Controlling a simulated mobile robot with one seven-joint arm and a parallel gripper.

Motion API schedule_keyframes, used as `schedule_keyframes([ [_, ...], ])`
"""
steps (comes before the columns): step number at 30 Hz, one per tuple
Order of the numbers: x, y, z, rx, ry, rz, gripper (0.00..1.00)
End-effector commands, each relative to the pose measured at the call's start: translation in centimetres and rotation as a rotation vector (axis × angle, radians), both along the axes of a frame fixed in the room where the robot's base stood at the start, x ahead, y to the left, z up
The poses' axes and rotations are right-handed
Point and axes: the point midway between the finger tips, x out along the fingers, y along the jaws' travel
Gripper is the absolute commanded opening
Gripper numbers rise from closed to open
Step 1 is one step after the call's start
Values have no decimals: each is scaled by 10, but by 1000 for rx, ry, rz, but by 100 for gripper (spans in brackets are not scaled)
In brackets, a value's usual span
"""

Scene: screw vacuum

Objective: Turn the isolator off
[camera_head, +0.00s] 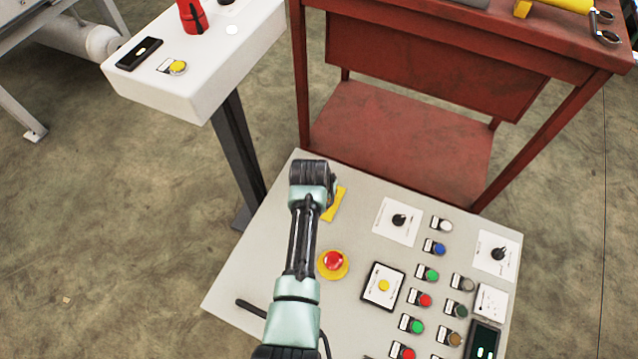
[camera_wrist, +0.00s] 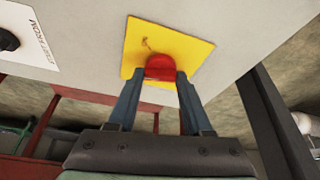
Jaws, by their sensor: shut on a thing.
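The isolator is a red knob (camera_wrist: 160,66) on a square yellow plate (camera_wrist: 190,46), seen in the wrist view on the grey panel. My gripper (camera_wrist: 158,76) has its two fingers on either side of the knob, shut on it. In the head view the yellow plate (camera_head: 338,204) shows only in part beside my wrist. My arm hides the knob and the fingertips there. The marks on the plate are too small to read.
The grey control panel (camera_head: 360,215) also carries a red emergency button (camera_head: 333,261), black rotary knobs (camera_head: 399,219) and several coloured push buttons. A white pedestal (camera_head: 215,60) stands at the upper left. A red workbench (camera_head: 400,130) stands close behind the panel.

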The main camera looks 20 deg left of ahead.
Motion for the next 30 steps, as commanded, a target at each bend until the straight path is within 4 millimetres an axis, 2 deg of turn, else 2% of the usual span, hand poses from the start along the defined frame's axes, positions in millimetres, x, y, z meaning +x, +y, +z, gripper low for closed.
schedule_keyframes([
  [15, 1, -3, 0, 0, 2, 417, 0],
  [30, 2, -3, 0, -1, 1, 561, 0],
])
